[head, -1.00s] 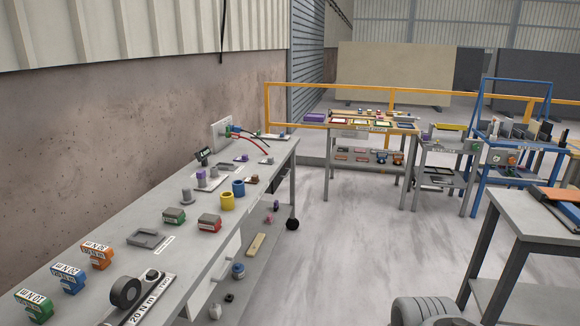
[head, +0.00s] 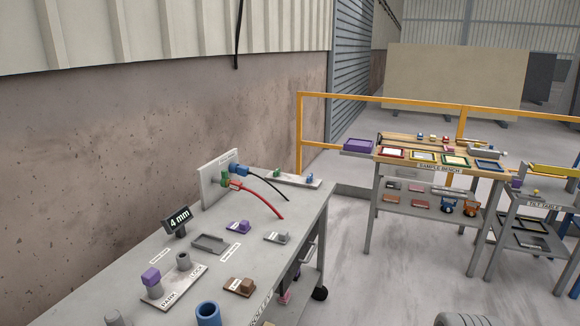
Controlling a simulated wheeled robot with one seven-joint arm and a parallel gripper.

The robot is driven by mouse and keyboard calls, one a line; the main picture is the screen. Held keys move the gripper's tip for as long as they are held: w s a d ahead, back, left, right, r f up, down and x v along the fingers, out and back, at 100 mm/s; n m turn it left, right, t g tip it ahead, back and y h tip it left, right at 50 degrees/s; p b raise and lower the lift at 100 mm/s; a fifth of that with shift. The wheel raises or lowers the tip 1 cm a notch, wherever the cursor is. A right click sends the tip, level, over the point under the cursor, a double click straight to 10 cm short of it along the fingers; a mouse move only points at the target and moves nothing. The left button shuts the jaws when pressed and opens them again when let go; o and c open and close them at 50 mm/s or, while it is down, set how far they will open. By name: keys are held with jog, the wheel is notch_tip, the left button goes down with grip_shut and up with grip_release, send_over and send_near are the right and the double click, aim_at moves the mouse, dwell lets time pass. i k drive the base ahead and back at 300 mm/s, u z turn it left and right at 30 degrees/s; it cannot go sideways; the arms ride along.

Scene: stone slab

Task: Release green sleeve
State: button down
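A small green sleeve (head: 225,179) shows on the front of the upright pale panel (head: 218,180) at the back of the grey bench. It sits beside the root of a red cable (head: 264,201) that droops to the bench top. A blue connector (head: 239,169) with a black cable sits just right of and above the green sleeve. The parts are small and close together, so I cannot tell how the sleeve is seated. My gripper is not in view.
A black "4 mm" sign (head: 178,219) and a shallow grey tray (head: 209,244) stand in front of the panel. A concrete wall (head: 110,180) runs along the left.

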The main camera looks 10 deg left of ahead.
aim_at(224, 173)
jog(key=i, duration=2.4)
jog(key=u, duration=3.65)
